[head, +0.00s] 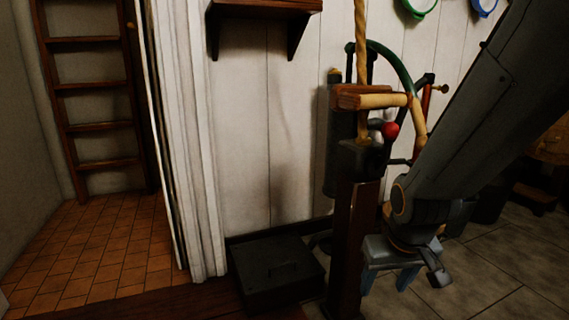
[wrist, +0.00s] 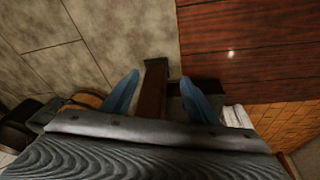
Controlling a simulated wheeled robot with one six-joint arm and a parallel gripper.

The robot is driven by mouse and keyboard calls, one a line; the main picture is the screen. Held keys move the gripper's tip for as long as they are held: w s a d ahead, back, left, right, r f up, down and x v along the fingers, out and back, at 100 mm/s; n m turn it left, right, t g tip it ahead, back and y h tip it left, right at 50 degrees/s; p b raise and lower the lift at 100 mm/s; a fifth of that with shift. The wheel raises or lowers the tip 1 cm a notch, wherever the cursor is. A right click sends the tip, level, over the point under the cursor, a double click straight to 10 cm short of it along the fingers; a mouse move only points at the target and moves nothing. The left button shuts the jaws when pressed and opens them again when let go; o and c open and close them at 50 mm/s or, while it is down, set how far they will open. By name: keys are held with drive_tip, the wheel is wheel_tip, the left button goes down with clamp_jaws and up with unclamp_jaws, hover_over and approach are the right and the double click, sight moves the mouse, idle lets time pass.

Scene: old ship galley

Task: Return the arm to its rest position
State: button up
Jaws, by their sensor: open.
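My gripper (head: 388,282) hangs low at the end of my arm in the head view, its two blue fingers pointing down and spread apart. It is just right of a dark wooden post (head: 352,235). In the wrist view my gripper (wrist: 160,77) also shows its blue fingers apart, with nothing held. The post, or a brown piece like it (wrist: 153,90), appears between the fingers in that picture; I cannot tell its distance. My arm (head: 475,110) slopes from the upper right down to the gripper.
A pump-like fitting with a red ball (head: 391,130) and a rope (head: 361,40) stand by the white plank wall. A black box (head: 277,270) sits on the floor left of the post. A ladder (head: 91,85) stands at left. Stone floor (head: 500,270) at right is mostly clear.

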drive_tip(key=s+a+r+n+g+y+p, duration=0.25)
drive_tip(key=s+a+r+n+p, duration=0.35)
drive_tip(key=s+a+r+p, duration=0.95)
drive_tip(key=s+d+r+m+p, duration=0.1)
drive_tip(key=d+r+p, duration=0.3)
drive_tip(key=r+p, duration=0.6)
drive_tip(key=s+d+r+m+h+p, duration=0.1)
drive_tip(key=d+r+p, duration=0.4)
drive_tip(key=r+p, duration=0.6)
drive_tip(key=s+d+r+m+h+p, duration=0.1)
drive_tip(key=s+d+r+m+p, duration=0.2)
drive_tip(key=r+p, duration=0.7)
drive_tip(key=shift+s+d+r+m+g+p, duration=0.25)
drive_tip(key=shift+d+m+g+p, duration=0.2)
drive_tip(key=shift+d+m+p, duration=0.45)
drive_tip(key=shift+d, duration=0.1)
